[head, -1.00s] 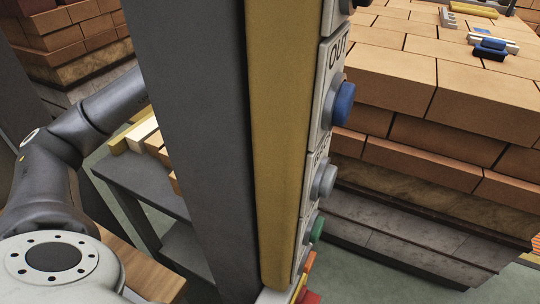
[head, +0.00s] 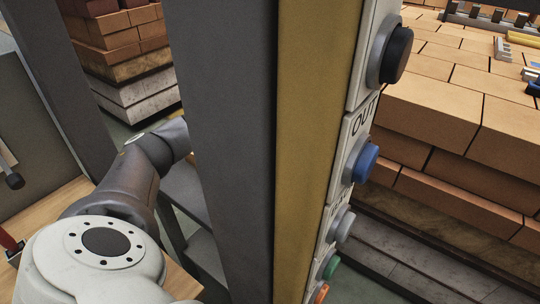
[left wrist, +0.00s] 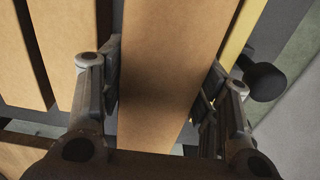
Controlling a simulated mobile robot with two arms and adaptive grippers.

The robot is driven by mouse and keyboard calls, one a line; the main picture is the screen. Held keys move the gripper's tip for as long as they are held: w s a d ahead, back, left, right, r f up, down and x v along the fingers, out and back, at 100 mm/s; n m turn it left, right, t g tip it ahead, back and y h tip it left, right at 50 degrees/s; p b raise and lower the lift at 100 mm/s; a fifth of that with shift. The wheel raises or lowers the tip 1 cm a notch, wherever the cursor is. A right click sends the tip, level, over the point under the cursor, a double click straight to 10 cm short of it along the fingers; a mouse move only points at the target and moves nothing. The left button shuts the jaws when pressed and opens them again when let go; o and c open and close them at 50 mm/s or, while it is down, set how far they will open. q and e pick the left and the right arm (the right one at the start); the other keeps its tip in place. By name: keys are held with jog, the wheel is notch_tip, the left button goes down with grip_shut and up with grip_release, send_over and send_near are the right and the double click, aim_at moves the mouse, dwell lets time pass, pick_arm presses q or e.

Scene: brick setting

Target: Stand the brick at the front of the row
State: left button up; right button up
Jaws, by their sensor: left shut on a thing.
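An orange-tan brick (left wrist: 170,45) stretches up the middle of the left wrist view, between the two fingers of my left gripper (left wrist: 160,84). The gripper is shut on it, one finger against each side. To its left lie similar bricks side by side, one close by (left wrist: 68,45) and another farther left (left wrist: 22,60), with dark gaps between them. In the head view my left arm reaches in at lower left and its gripper is hidden behind a grey post. My right gripper is in neither view. The row's front cannot be told apart.
The grey post (head: 232,140) with a yellow face (head: 315,120) and push buttons (head: 362,163) blocks the middle. Brick stacks stand at right (head: 430,105) and far left (head: 125,50). A wooden surface (head: 50,215) is at left. A dark knob (left wrist: 263,82) is right of my gripper.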

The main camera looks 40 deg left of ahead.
pick_arm(q)
jog(key=shift+w+a+f, duration=0.3)
jog(key=shift+w+f, duration=0.25)
jog(key=shift+f, duration=1.75)
jog(key=o, duration=1.2)
notch_tip(320, 180, up, 12)
jog(key=shift+r+b, duration=0.15)
jog(key=shift+b, duration=0.3)
jog(key=shift+d, duration=0.1)
